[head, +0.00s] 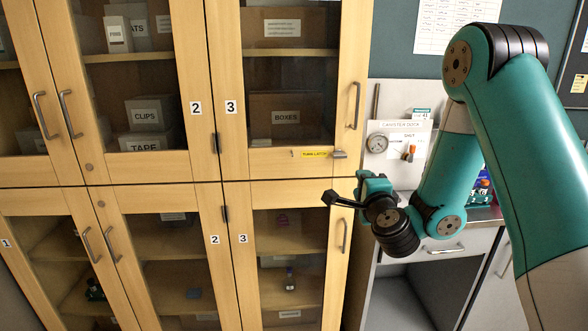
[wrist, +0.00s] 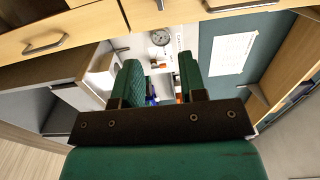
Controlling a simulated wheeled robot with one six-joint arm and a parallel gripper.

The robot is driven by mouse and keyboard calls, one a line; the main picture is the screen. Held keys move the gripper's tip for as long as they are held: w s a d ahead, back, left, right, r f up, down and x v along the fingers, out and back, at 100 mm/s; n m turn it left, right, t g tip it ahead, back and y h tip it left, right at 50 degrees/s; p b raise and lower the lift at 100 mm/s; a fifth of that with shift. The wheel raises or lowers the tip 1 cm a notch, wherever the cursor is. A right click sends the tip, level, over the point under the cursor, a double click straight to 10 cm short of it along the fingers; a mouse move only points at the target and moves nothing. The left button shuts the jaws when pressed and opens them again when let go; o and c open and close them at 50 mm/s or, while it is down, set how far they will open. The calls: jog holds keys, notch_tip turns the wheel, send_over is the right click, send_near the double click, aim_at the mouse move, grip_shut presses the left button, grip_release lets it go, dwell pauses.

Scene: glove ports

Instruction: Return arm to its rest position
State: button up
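My arm (head: 530,150) comes in from the right of the head view and bends down to the wrist in front of the cabinet's right edge. My gripper (wrist: 157,80) shows in the wrist view with two green fingers apart and nothing held between them. In the head view the gripper end (head: 372,186) is small and partly hidden by the wrist, so its fingertips are not clear there. It appears apart from the cabinet doors.
A wooden cabinet (head: 190,185) with glass doors numbered 1 to 3 fills the left; its doors look shut. Beyond the wrist are a canister dock panel with a gauge (head: 378,143), a counter with small items, and a drawer (head: 446,250) above an open dark bay (head: 400,300).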

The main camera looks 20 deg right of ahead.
jog(key=shift+a, duration=0.1)
jog(key=s+a+r+n+g+y, duration=0.2)
jog(key=s+a+n+y, duration=0.15)
jog(key=a+n, duration=0.3)
jog(key=s+a+r+n+g+y, duration=0.1)
jog(key=s+a+n+g+y, duration=0.15)
jog(key=a+n+y, duration=0.4)
jog(key=s+a+r+n+g+y, duration=0.2)
jog(key=a+n+g+y, duration=0.15)
jog(key=a, duration=0.55)
jog(key=s+n+g+h, duration=0.4)
jog(key=s+n+g, duration=0.5)
jog(key=s, duration=1.3)
jog(key=n, duration=0.2)
jog(key=shift+d+f+n+h, duration=0.25)
jog(key=shift+d+n+h, duration=0.1)
jog(key=shift+d, duration=0.05)
